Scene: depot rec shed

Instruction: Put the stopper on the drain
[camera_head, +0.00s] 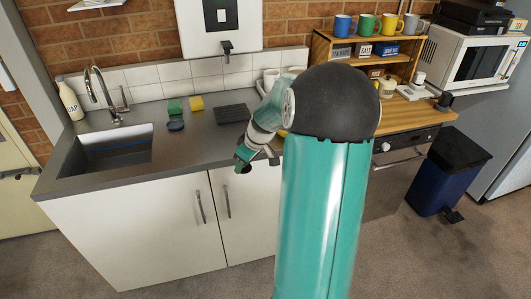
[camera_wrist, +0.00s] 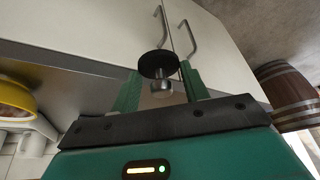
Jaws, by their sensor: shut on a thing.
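The stopper (camera_wrist: 158,65) is a black disc with a short metal stem. My gripper (camera_wrist: 160,88) is shut on the stem, with one green finger on each side and the disc beyond the fingertips. In the head view, my gripper (camera_head: 244,164) is at the counter's front edge, above the right cabinet door; the stopper looks small and dark there. The sink basin (camera_head: 105,157) is set in the left of the counter, well to the left of my gripper. The drain cannot be made out inside it.
The tap (camera_head: 98,88) and a soap bottle (camera_head: 70,101) stand behind the sink. A green sponge (camera_head: 174,107), a yellow sponge (camera_head: 196,103), a dark round item (camera_head: 176,125) and a black ridged mat (camera_head: 232,114) lie between. A yellow bowl (camera_wrist: 14,98) shows in the wrist view.

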